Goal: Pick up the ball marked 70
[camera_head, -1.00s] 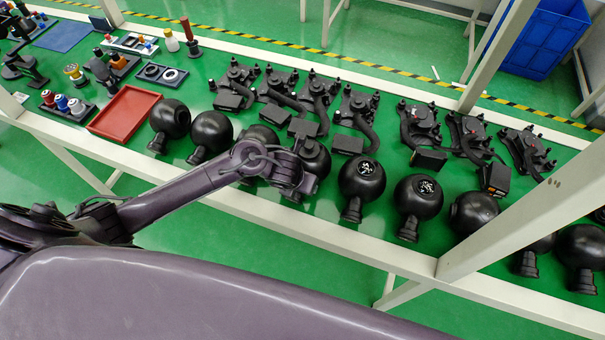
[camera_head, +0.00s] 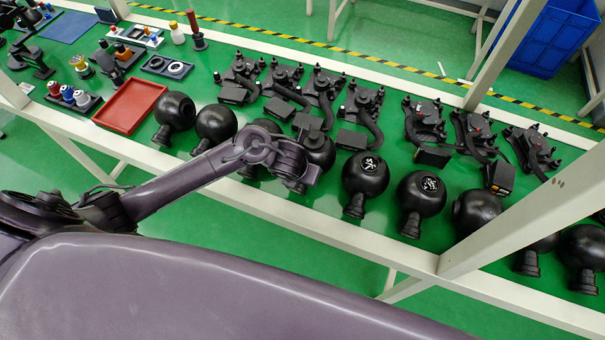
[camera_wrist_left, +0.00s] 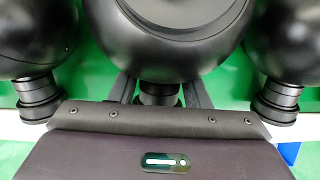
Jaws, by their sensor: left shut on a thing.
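Several black balls with short necks stand in a row along the near edge of the green table. Two show white marks in the head view: one ball (camera_head: 366,174) right of my arm and another ball (camera_head: 421,195) further right. I cannot read the marks, so I cannot tell which is 70. My left gripper (camera_wrist_left: 162,93) is shut on the neck of a black ball, the middle ball (camera_wrist_left: 170,45) in the left wrist view. In the head view my wrist partly covers this ball (camera_head: 320,148). No mark shows on its visible side. My right gripper is not in view.
Neighbouring balls (camera_wrist_left: 35,35) (camera_wrist_left: 290,45) stand close on both sides of the held one. Black machine parts (camera_head: 362,105) lie behind the row. A red tray (camera_head: 130,107) is at the left. A white post (camera_head: 520,220) rises at the right.

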